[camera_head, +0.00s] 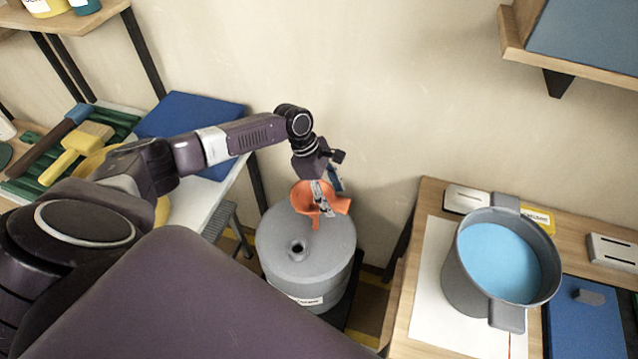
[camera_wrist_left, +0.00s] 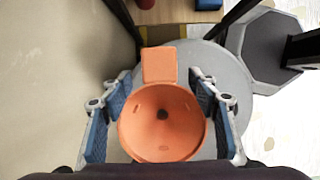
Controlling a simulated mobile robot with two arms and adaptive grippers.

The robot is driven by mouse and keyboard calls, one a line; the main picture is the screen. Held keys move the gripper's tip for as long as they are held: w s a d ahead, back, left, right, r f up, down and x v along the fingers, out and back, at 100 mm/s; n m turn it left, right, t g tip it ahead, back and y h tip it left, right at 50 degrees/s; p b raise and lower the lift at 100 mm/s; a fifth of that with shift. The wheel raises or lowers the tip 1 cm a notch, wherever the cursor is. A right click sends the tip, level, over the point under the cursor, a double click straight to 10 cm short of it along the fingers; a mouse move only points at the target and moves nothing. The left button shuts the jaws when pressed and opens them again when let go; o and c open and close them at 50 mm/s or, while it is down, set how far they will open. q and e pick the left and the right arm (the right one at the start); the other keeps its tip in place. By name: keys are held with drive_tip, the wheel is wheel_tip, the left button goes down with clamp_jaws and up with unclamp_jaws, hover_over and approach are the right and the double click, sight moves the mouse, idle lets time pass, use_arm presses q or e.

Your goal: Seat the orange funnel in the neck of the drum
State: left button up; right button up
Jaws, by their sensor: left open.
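The orange funnel (camera_head: 304,198) is over the far part of the grey drum's top, behind the drum's neck and apart from it. Its spout points down; I cannot tell whether it touches the lid. My left gripper (camera_head: 325,200) is at the funnel from above. In the left wrist view the open fingers (camera_wrist_left: 162,82) stand on either side of the funnel's bowl (camera_wrist_left: 162,122), with its flat tab (camera_wrist_left: 159,64) pointing away. My right gripper is not in view.
The right table (camera_head: 412,322) holds a grey pot (camera_head: 468,290) of blue liquid. A left table carries a blue board (camera_head: 190,112), a brush (camera_head: 75,150) and a green tray. A wall is close behind the drum; a shelf (camera_head: 570,55) hangs upper right.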

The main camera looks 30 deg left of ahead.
use_arm(q)
drive_tip(key=shift+x, duration=1)
drive_tip(key=shift+f, duration=0.15)
drive_tip(key=c, duration=1.5)
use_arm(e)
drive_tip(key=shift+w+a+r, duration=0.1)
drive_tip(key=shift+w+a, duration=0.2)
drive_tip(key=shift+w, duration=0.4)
